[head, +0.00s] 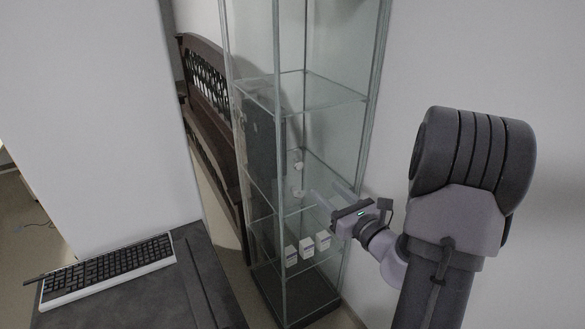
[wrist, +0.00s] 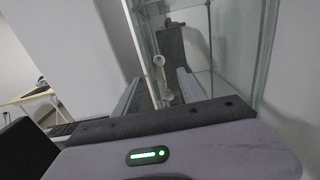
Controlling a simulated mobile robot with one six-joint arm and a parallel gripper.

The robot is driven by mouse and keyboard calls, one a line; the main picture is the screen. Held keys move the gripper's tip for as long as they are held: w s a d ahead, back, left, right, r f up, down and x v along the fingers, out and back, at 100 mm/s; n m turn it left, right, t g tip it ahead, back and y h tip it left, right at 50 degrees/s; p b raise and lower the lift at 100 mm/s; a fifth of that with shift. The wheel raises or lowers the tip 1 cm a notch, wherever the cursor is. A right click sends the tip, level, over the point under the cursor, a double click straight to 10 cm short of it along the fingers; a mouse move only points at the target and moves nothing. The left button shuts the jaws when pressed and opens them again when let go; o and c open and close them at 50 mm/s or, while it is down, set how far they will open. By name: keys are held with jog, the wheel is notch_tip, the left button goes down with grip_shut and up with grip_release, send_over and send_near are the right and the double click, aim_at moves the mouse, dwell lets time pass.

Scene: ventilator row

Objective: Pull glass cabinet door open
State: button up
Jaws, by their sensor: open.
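The tall glass cabinet (head: 279,85) stands mid-picture in the head view, with clear panes and pale metal edges. A small light handle (head: 298,180) with two round ends shows on its glass, and the door looks closed. My gripper (head: 324,193) is open and empty, just right of the handle in the head view, its fingers pointing at the cabinet. In the wrist view, the handle (wrist: 162,78) appears between the two spread fingers (wrist: 158,84), beyond their tips. I cannot tell the exact gap, and no contact shows.
Several small white boxes (head: 306,246) stand on a low shelf inside the cabinet. A dark wooden bench (head: 208,115) is behind it to the left. A dark desk (head: 190,290) with a keyboard (head: 107,269) fills the lower left. A plain wall is right of the cabinet.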

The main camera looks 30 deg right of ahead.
aim_at(300, 166)
jog(key=w, duration=0.8)
jog(key=w+b, duration=0.1)
jog(key=w, duration=0.3)
jog(key=shift+w+d, duration=0.25)
grip_shut()
dwell(0.6)
